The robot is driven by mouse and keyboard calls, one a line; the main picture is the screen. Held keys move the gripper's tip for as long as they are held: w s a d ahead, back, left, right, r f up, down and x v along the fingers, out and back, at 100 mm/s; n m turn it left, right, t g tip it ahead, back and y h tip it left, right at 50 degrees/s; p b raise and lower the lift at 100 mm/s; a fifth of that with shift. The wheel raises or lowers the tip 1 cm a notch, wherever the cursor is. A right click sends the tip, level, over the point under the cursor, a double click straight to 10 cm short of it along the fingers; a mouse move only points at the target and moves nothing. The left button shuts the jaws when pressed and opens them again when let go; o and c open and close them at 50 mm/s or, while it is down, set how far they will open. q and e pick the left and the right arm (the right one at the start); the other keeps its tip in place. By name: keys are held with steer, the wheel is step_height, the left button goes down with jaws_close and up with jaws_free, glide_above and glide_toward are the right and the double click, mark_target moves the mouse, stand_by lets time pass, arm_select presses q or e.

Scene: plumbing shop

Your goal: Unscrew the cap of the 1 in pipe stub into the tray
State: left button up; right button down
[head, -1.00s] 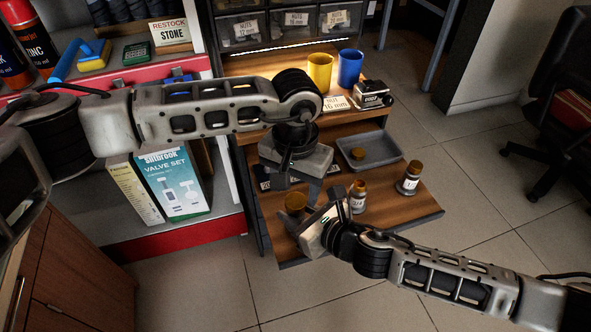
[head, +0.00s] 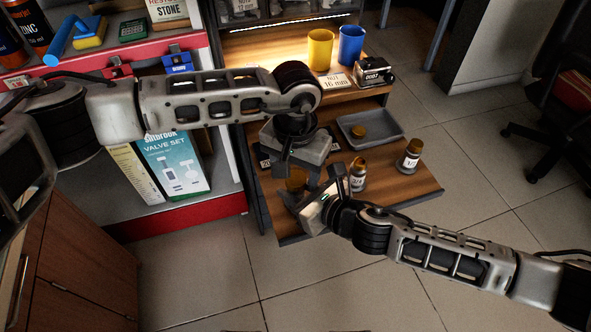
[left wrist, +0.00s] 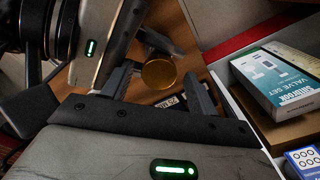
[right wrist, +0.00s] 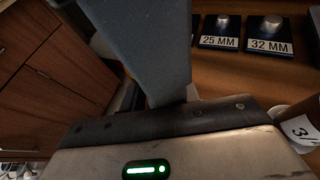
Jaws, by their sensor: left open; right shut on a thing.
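The 1 in pipe stub is mostly hidden at the bench's front left; its brass cap (head: 296,181) shows between the grippers. The cap also shows in the left wrist view (left wrist: 158,73). My left gripper (head: 297,176) is open above, pointing down, its fingers on either side of the cap and apart from it. My right gripper (head: 310,196) comes in low from the right and is shut, apparently on the stub's body under the cap; the grip itself is hidden.
A capped stub marked 3/4 (head: 358,177) stands just right of my right gripper. Another capped stub (head: 409,158) stands at the bench's right edge. Yellow (head: 319,50) and blue cups (head: 351,45) stand on the shelf behind. Plates marked 25 MM (right wrist: 220,42) and 32 MM (right wrist: 269,45) lie close by.

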arm_select(q)
steer(key=shift+r, duration=0.1)
step_height(320, 180, up, 8)
steer(key=shift+c, duration=0.5)
step_height(320, 180, down, 8)
steer(key=shift+r, duration=0.15)
steer(key=shift+c, duration=0.3)
steer(key=c, duration=0.9)
steer(key=o, duration=1.1)
steer(key=shift+c, duration=0.2)
